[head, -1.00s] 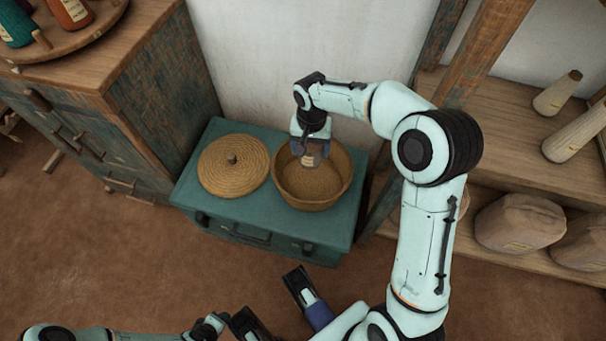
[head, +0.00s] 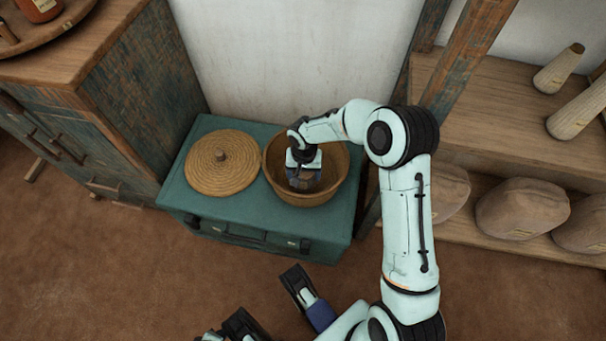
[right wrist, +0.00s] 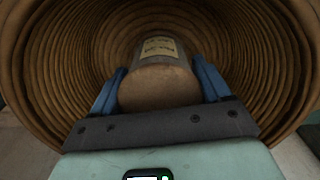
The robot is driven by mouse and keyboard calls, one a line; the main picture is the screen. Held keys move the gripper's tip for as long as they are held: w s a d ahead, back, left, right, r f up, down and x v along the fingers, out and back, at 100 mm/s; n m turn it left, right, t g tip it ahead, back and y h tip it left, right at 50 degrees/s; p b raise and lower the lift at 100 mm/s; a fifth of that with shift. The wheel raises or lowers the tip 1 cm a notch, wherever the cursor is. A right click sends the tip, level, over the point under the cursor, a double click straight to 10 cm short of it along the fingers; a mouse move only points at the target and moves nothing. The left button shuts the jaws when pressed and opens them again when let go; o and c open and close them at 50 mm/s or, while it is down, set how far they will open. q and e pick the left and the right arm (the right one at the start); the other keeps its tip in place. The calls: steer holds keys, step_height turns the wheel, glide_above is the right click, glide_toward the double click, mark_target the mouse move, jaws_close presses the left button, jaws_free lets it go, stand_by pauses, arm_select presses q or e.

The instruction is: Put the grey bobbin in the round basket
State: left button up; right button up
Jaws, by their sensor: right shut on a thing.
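The round basket (head: 333,168) is open and stands on a teal chest. My right gripper (head: 303,182) reaches down inside the basket, near its left wall. In the right wrist view it is shut on the grey bobbin (right wrist: 158,88), whose wooden end and pale label show between the blue fingers. The coiled basket wall (right wrist: 55,75) surrounds the bobbin there. I cannot tell if the bobbin touches the basket floor. Dark and blue parts at the bottom of the head view seem mine, but the left gripper's jaws are unclear.
A woven lid (head: 232,178) with a knob lies left of the basket on the teal chest (head: 205,205). A wooden cabinet (head: 140,90) stands to the left. A shelf (head: 475,125) with pale cones and brown sacks is on the right, beyond a wooden post.

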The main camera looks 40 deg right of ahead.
arm_select(q)
steer(key=shift+s+f, duration=0.2)
steer(key=shift+s, duration=0.05)
arm_select(e)
steer(key=shift+f, duration=0.4)
arm_select(q)
steer(key=shift+f, duration=0.1)
arm_select(e)
steer(key=shift+f, duration=0.1)
steer(key=shift+f, duration=0.1)
steer(key=o, duration=1.1)
arm_select(q)
steer(key=shift+s, duration=0.15)
